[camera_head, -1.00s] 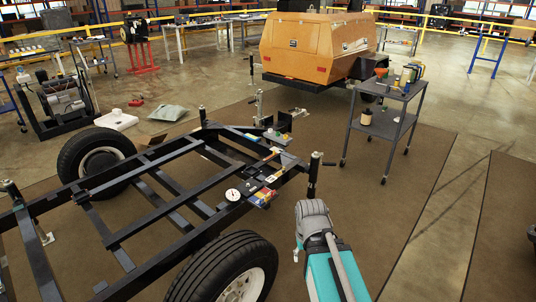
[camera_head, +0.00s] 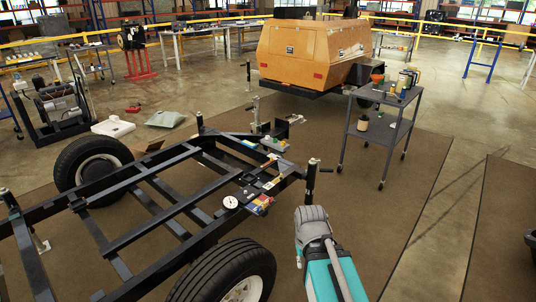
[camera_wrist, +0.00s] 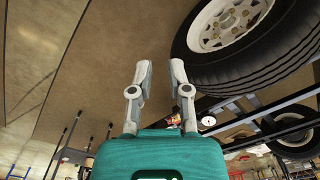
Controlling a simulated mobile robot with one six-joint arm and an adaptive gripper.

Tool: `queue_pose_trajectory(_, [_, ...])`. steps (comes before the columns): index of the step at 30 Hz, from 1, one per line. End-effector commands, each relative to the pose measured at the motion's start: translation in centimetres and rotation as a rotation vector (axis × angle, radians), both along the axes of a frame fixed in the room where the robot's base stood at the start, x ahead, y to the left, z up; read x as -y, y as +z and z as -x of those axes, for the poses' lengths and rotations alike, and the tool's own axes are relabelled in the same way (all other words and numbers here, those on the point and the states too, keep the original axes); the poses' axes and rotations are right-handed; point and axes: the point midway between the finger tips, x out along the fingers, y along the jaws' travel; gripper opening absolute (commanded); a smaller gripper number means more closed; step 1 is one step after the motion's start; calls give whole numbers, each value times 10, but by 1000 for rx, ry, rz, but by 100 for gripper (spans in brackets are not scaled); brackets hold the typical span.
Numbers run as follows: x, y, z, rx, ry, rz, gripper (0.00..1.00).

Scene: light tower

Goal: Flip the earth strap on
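I cannot make out the earth strap for certain. A cluster of small parts (camera_head: 256,198) sits on the near right part of the black trailer frame (camera_head: 165,215), with a round white gauge (camera_head: 230,202) beside it. The gauge also shows in the wrist view (camera_wrist: 208,121). My gripper (camera_wrist: 160,75) is open and empty in the wrist view, its two fingers apart over bare floor. It is clear of the nearby tyre (camera_wrist: 245,50). In the head view my teal arm stands right of the frame, and its fingertips are hidden.
A grey trolley (camera_head: 381,132) with bottles and cans stands to the right. An orange canopy unit (camera_head: 305,55) stands behind. A black post (camera_head: 311,180) rises at the frame's right corner. The brown mat (camera_head: 420,190) right of my arm is clear.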

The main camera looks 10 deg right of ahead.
Motion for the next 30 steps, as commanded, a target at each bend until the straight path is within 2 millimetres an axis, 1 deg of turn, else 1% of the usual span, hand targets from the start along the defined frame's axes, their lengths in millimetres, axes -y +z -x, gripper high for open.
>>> queue_pose_trajectory(1, [0, 11, 0, 0, 0, 0, 5])
queue_pose_trajectory(2, [0, 15, 0, 0, 0, 0, 0])
queue_pose_trajectory(5, [0, 32, 0, 0, 0, 0, 0])
queue_pose_trajectory(12, [0, 77, 0, 0, 0, 0, 0])
queue_pose_trajectory(18, [0, 107, 0, 0, 0, 1, 0])
queue_pose_trajectory(21, [0, 115, 0, 0, 0, 1, 0])
queue_pose_trajectory(24, [0, 119, 0, 0, 0, 1, 0])
queue_pose_trajectory(30, [0, 119, 0, 0, 0, 1, 0])
